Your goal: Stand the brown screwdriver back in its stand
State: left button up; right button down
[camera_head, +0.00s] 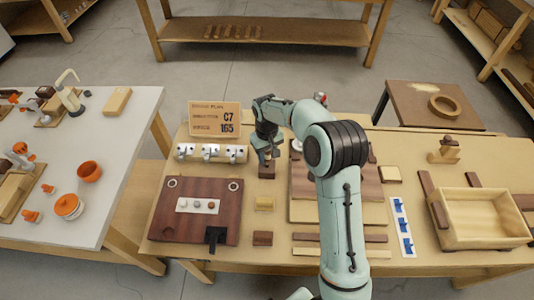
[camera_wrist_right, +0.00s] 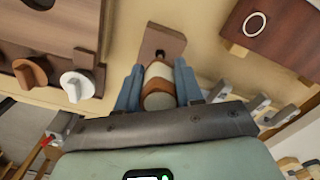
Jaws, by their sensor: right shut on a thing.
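My right gripper (camera_head: 267,153) points down over the work table, left of the middle. In the right wrist view its two blue fingers (camera_wrist_right: 158,88) are shut on the screwdriver's handle (camera_wrist_right: 158,88), a round grip with brown and pale bands. The stand (camera_wrist_right: 163,42) is a dark brown wooden block with a small dark hole, just beyond the handle in that view. In the head view the stand (camera_head: 266,171) is right below the gripper. The screwdriver's tip is hidden, so I cannot tell whether it is in the hole. My left gripper is not in view.
A sign (camera_head: 215,118) and a pale rack with metal fittings (camera_head: 211,153) stand left of the gripper. A dark board (camera_head: 168,215) lies in front of them. Small blocks (camera_head: 263,204) lie nearer the front. An open wooden box (camera_head: 480,196) is at the right.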

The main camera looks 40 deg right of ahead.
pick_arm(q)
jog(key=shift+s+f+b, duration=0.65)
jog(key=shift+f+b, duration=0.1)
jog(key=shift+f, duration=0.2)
pick_arm(e)
jog(key=shift+f, duration=1.9)
dwell(0.3)
jog(key=shift+c, duration=1.2)
grip_release()
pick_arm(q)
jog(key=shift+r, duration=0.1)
pick_arm(e)
jog(key=shift+r+p, duration=1.8)
jog(key=shift+r, duration=2)
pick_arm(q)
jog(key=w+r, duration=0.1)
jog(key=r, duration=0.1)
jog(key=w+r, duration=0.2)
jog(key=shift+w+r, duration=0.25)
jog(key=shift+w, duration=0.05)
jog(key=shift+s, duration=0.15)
pick_arm(e)
jog(key=shift+f, duration=0.1)
